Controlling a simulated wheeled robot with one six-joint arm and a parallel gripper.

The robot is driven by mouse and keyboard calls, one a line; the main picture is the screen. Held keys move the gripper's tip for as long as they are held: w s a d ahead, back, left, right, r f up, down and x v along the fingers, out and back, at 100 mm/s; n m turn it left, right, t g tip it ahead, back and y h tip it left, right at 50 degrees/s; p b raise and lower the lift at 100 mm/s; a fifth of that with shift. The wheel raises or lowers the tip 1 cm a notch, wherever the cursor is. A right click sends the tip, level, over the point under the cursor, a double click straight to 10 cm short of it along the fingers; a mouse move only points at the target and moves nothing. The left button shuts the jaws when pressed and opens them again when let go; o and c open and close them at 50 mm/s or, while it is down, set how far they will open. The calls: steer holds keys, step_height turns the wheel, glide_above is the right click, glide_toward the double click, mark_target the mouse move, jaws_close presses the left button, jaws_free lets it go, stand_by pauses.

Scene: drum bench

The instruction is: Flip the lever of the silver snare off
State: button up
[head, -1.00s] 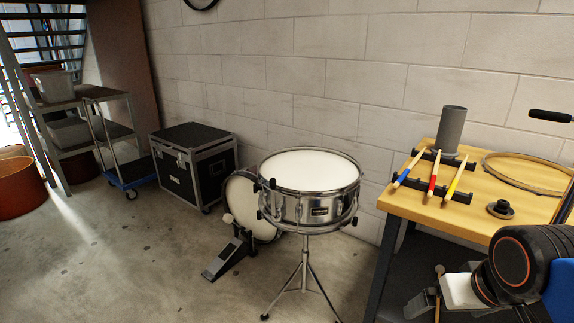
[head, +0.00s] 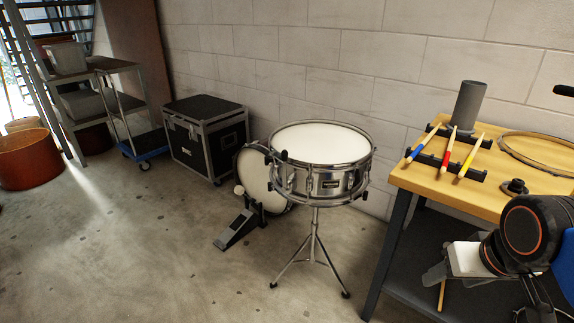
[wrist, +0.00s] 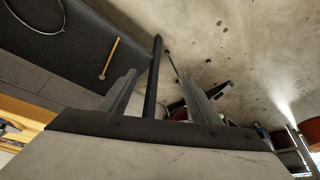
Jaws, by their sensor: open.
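The silver snare (head: 330,183) with a white head stands on a tripod stand in the middle of the head view. Small dark fittings (head: 283,156) show at the left of its rim and shell; I cannot tell which is the lever or how it is set. My gripper (head: 436,275) is at the lower right in the head view, in front of the bench and well right of the snare. In the wrist view my gripper (wrist: 158,88) is open, with nothing between its two fingers. The snare is not clearly seen there.
A wooden-topped bench (head: 420,178) on the right holds drumsticks (head: 443,150), a grey cylinder (head: 467,105) and a hoop (head: 540,150). A bass drum pedal (head: 237,229) is left of the stand. A black case (head: 205,137) is by the wall. Floor at front left is clear.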

steer(key=shift+y, duration=0.3)
steer(key=w+r, duration=0.1)
steer(key=w, duration=0.1)
steer(key=w+a+r, duration=0.2)
steer(key=w, duration=0.1)
steer(key=shift+w+a+r, duration=0.2)
steer(key=shift+w+r, duration=0.1)
jaws_close()
steer(key=w+a+r+m+y, duration=0.1)
steer(key=w+a+r, duration=0.4)
steer(key=w+a, duration=0.6)
steer(key=w+a+r+m+t+y, duration=0.1)
steer(key=w+a+r, duration=0.4)
steer(key=w+a, duration=0.7)
steer(key=shift+w+a+r+m+t+y, duration=0.35)
steer(key=shift+a+m+y, duration=0.2)
steer(key=shift+a, duration=0.3)
steer(key=shift+s, duration=0.1)
